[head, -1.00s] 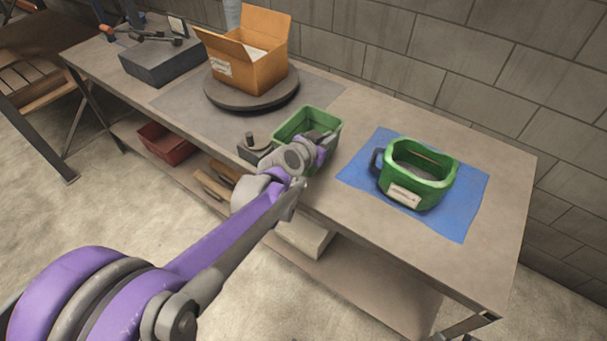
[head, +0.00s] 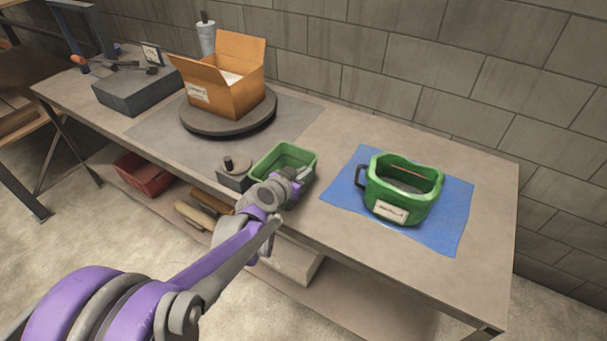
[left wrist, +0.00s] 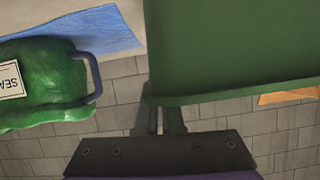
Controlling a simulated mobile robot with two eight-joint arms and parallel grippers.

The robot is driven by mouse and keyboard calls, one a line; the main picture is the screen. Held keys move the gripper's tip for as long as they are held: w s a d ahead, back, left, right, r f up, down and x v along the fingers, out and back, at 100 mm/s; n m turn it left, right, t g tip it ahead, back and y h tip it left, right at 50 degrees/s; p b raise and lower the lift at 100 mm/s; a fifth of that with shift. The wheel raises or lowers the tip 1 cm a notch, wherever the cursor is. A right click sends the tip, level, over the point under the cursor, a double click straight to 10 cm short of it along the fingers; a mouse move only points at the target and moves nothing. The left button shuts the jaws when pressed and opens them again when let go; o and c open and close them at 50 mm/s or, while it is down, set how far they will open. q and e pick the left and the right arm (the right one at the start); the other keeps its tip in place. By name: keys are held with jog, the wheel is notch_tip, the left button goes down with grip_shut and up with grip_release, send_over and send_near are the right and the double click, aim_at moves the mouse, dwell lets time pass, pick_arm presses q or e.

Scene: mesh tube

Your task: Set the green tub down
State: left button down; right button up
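The green tub (head: 285,158) is a small open rectangular tub near the front edge of the workbench, in the middle of the head view. My left gripper (head: 300,176) is at its near right side, with the fingers close together on the rim. In the left wrist view the tub's green wall (left wrist: 235,45) fills the upper right, and my left fingers (left wrist: 161,118) run up to its rim, the tips hidden behind it. I cannot tell whether the tub's base touches the bench. My right gripper is not in view.
A green labelled container with a dark handle (head: 400,200) stands on a blue mat (head: 455,205) to the right. An open cardboard box (head: 232,85) sits on a round turntable (head: 245,125) behind left. A grey block with a knob (head: 233,177) is close left of the tub.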

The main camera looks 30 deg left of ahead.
pick_arm(q)
jog(key=shift+f, duration=0.1)
jog(key=c, duration=1.5)
grip_release()
jog(key=shift+f, duration=0.1)
jog(key=o, duration=0.4)
jog(key=shift+o, duration=0.2)
jog(key=shift+r, duration=0.25)
jog(key=d+p+v, duration=0.1)
jog(key=p+v, duration=0.1)
jog(key=v, duration=1)
jog(key=s+d+f+g+h, duration=0.2)
jog(key=s+d+f+g, duration=0.35)
jog(key=s+d, duration=0.4)
jog(key=s+f+n+g+y, duration=0.1)
jog(key=s+f+g+y, duration=0.1)
jog(key=s, duration=0.7)
jog(key=shift+f+g+y, duration=0.4)
jog(key=shift+f+g, duration=0.05)
jog(key=shift+f, duration=0.5)
